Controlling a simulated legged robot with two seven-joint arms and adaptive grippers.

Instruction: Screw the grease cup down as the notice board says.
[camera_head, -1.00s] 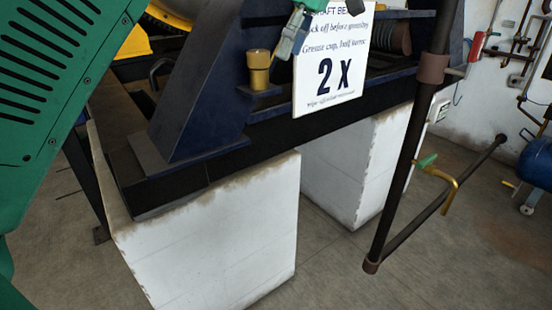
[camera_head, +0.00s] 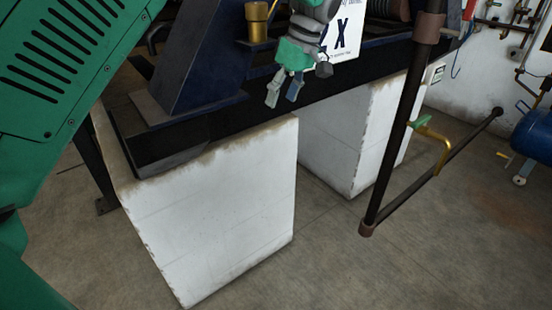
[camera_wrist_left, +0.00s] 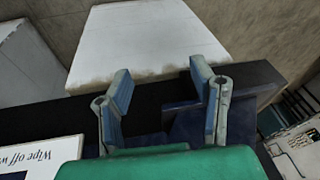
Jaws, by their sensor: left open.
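The brass grease cup (camera_head: 257,20) stands upright on a small bracket at the top of the head view, beside a dark blue support. The white notice board (camera_head: 346,38) is right of it, cut by the frame top and partly covered by my left gripper; a large "X" shows. A second earlier it read "Grease cup, half turn" and "2 X". My left gripper (camera_head: 283,92) is open and empty, lower and right of the cup, apart from it, in front of the dark beam. The left wrist view shows its spread fingers (camera_wrist_left: 160,88) and the board's corner (camera_wrist_left: 40,160). My right gripper is out of view.
The dark beam (camera_head: 190,142) rests on white plinths (camera_head: 215,205). A brown upright pipe (camera_head: 402,120) with a brass-and-green valve (camera_head: 436,140) stands at the right. Bare concrete floor (camera_head: 350,265) lies in front. A blue tank (camera_head: 535,135) is far right.

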